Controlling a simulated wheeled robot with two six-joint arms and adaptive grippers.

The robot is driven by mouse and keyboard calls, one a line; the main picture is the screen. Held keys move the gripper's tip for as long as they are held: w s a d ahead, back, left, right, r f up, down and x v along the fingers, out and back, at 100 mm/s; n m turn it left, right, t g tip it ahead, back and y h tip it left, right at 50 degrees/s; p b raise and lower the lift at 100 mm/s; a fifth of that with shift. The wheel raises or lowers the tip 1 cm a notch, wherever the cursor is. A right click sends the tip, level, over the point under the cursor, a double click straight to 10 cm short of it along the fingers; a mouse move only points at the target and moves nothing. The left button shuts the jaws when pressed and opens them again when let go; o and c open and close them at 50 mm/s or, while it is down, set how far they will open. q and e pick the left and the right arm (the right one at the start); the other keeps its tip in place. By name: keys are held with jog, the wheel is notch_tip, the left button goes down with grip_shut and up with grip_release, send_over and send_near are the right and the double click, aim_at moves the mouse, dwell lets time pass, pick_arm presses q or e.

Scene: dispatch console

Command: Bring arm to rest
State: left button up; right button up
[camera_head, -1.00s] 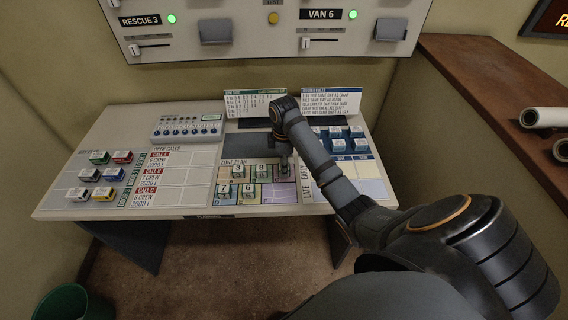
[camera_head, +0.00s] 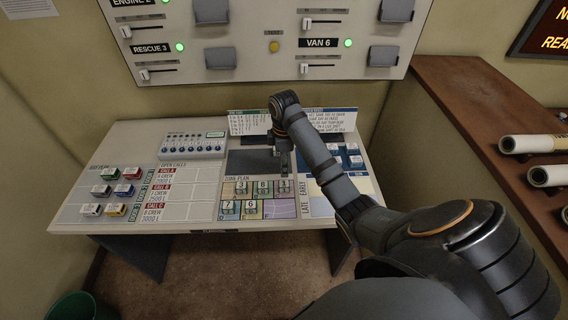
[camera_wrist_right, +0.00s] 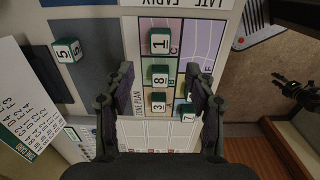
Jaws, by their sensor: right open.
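My right arm reaches over the desk (camera_head: 190,222) from the right in the head view. Its gripper (camera_head: 283,163) hangs above the dark grey panel behind the zone plan (camera_head: 280,208). In the wrist view the right gripper (camera_wrist_right: 165,88) is open, with nothing between its fingers. Numbered blocks 1 (camera_wrist_right: 159,41), 8 (camera_wrist_right: 160,75) and 3 (camera_wrist_right: 158,102) lie below on the plan, apart from it. Block 7 (camera_wrist_right: 187,112) is partly hidden by a finger. A small dark gripper, apparently my left one (camera_wrist_right: 298,91), shows at the right edge; its opening is unclear.
Blue-sided blocks (camera_head: 352,155) stand right of the arm, coloured blocks (camera_head: 110,190) at the desk's left. Upright cards (camera_head: 250,122) and a switch box (camera_head: 193,145) stand at the back. A wooden counter (camera_head: 470,110) with white rolls (camera_head: 530,144) is at the right.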

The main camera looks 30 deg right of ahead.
pick_arm(q)
notch_tip(320, 180, up, 2)
jog(key=shift+r+p, duration=0.15)
jog(key=shift+p, duration=0.25)
pick_arm(e)
notch_tip(320, 180, up, 2)
jog(key=shift+r, duration=0.15)
